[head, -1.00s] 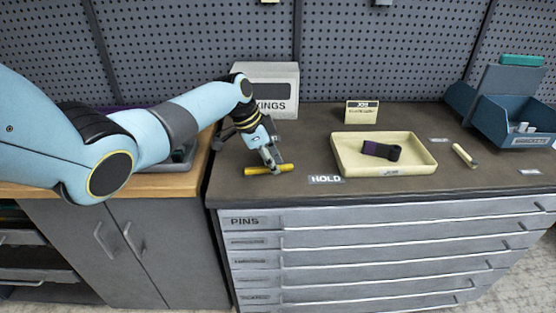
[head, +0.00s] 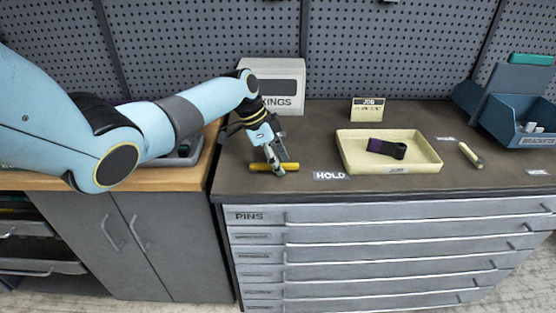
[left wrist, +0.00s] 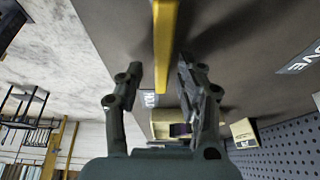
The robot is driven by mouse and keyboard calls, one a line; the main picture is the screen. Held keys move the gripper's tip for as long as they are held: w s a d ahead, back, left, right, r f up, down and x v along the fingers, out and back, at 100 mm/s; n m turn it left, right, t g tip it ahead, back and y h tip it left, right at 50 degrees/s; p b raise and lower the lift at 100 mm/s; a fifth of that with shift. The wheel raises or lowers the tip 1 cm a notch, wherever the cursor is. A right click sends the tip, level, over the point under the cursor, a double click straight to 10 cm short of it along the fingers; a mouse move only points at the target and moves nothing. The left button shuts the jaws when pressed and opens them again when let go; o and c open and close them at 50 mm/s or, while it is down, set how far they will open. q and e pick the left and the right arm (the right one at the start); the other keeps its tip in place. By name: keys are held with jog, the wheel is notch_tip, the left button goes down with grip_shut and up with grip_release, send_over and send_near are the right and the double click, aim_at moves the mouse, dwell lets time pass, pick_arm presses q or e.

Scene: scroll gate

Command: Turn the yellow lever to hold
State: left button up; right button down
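The yellow lever (head: 290,166) is a short bar lying sideways near the bench's front left, left of the HOLD label (head: 330,176). My left gripper (head: 276,170) reaches down at the lever's middle and hides part of it. In the left wrist view the lever (left wrist: 164,45) runs between the two spread fingers of the left gripper (left wrist: 159,66), with a visible gap to each finger. A second label, partly cut off and ending in "OVE" (left wrist: 300,58), shows at the right there. My right gripper is not in view.
A cream tray (head: 432,166) holding a dark purple-black part (head: 386,148) stands right of the HOLD label. A white box (head: 290,70) stands behind my left gripper.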

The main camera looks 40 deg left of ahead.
aim_at(260, 165)
pick_arm(q)
jog(key=v, duration=1.2)
dwell(0.4)
